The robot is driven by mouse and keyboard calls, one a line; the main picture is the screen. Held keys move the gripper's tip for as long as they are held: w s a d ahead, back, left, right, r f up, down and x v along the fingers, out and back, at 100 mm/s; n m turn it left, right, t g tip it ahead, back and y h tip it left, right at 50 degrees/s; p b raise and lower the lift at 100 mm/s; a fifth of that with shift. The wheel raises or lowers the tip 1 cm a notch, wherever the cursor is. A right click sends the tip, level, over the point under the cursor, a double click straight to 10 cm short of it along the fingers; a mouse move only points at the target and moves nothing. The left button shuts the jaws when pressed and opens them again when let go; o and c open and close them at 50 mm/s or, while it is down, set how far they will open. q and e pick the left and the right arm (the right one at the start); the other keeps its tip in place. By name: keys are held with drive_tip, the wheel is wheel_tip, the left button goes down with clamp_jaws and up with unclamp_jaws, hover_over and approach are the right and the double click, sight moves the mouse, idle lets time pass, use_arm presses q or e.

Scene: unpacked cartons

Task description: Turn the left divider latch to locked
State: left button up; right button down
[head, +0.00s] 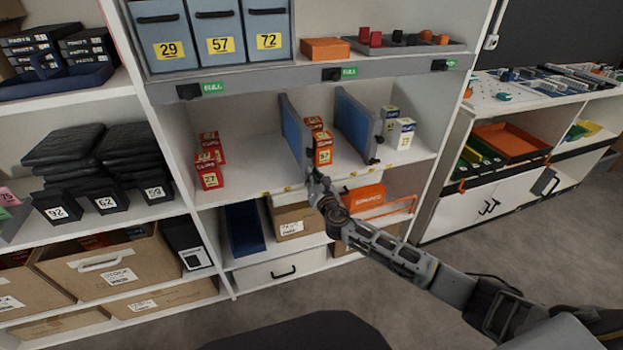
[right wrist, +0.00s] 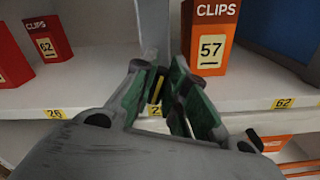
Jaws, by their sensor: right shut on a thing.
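The left divider (head: 295,130) is a blue panel with a grey edge, standing upright on the middle shelf. Its grey front edge (right wrist: 155,32) shows in the right wrist view. My right gripper (head: 317,180) is at the foot of that front edge. In the right wrist view its green-padded fingers (right wrist: 165,95) are shut on the left divider latch (right wrist: 158,84), a small dark piece with a yellow strip. The fingers hide most of the latch, so its exact angle cannot be told. My left gripper is not in view.
An orange-red clips box (right wrist: 212,38) marked 57 stands close right of the fingers. Red boxes (head: 209,172) stand left of the divider. The right divider (head: 354,125) and white boxes (head: 400,132) are farther right. The shelf's front edge (right wrist: 75,113) runs behind the gripper.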

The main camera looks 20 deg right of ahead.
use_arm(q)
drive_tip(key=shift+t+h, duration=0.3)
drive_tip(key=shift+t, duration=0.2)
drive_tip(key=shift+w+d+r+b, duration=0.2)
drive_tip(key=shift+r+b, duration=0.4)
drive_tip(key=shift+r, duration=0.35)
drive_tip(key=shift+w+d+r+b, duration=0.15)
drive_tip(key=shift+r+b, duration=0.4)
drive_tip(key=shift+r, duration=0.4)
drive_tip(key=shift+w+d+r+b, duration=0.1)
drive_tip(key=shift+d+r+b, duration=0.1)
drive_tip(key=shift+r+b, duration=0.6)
use_arm(e)
drive_tip(key=shift+d+f+m, duration=0.1)
drive_tip(key=shift+f+m, duration=0.1)
drive_tip(key=shift+m, duration=2.15)
drive_tip(key=shift+d+f+m, duration=0.15)
drive_tip(key=shift+f+m, duration=0.05)
drive_tip(key=shift+m, duration=2.1)
drive_tip(key=shift+d+f+m, duration=0.1)
drive_tip(key=shift+f+m, duration=0.1)
drive_tip(key=shift+m, duration=2.15)
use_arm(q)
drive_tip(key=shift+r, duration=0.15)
use_arm(e)
drive_tip(key=c, duration=1.4)
unclamp_jaws()
drive_tip(key=shift+c, duration=0.2)
drive_tip(key=shift+s, duration=0.2)
